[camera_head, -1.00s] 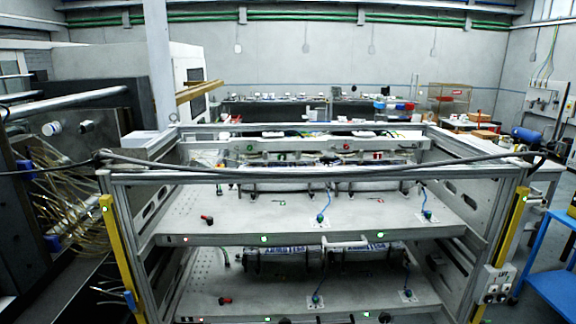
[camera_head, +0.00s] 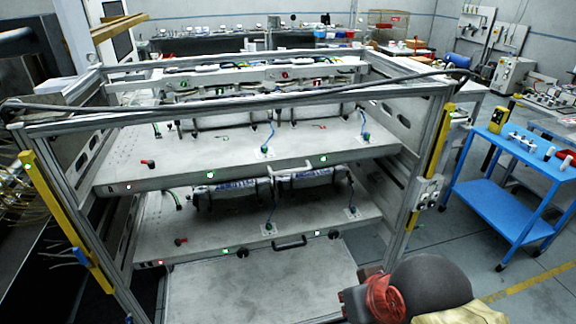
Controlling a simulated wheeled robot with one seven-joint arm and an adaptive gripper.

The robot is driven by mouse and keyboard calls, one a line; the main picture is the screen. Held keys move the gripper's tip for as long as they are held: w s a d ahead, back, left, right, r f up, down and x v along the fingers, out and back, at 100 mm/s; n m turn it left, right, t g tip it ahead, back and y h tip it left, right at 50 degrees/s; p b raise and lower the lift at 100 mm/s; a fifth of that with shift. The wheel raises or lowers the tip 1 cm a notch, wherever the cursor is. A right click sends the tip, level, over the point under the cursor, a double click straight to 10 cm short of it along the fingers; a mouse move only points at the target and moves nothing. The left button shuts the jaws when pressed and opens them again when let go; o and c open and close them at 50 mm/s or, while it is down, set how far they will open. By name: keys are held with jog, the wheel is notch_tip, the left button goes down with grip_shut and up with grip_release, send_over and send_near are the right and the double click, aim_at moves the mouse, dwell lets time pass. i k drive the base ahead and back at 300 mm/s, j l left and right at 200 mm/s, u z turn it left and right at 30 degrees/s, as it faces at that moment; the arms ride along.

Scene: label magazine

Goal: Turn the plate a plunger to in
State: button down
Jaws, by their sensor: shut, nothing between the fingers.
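The rack holds an upper grey plate (camera_head: 200,152) and a lower grey plate (camera_head: 215,230), one above the other. On the lower plate's front edge are a dark knob (camera_head: 242,253) left of the black handle (camera_head: 289,243) and another dark knob (camera_head: 333,235) right of it. Small red handles sit on the upper plate's left (camera_head: 148,163) and the lower plate's left (camera_head: 180,241). My gripper's fingers are not in view.
A red, black and tan body (camera_head: 400,295), seemingly part of my arm, is at bottom right. Yellow posts (camera_head: 65,220) flank the rack. A cable (camera_head: 240,98) crosses its top. A blue cart (camera_head: 510,195) stands right, with open floor between.

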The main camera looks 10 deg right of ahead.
aim_at(151, 164)
jog(key=i+j+u, duration=0.35)
jog(key=i+j, duration=0.25)
jog(key=i, duration=0.15)
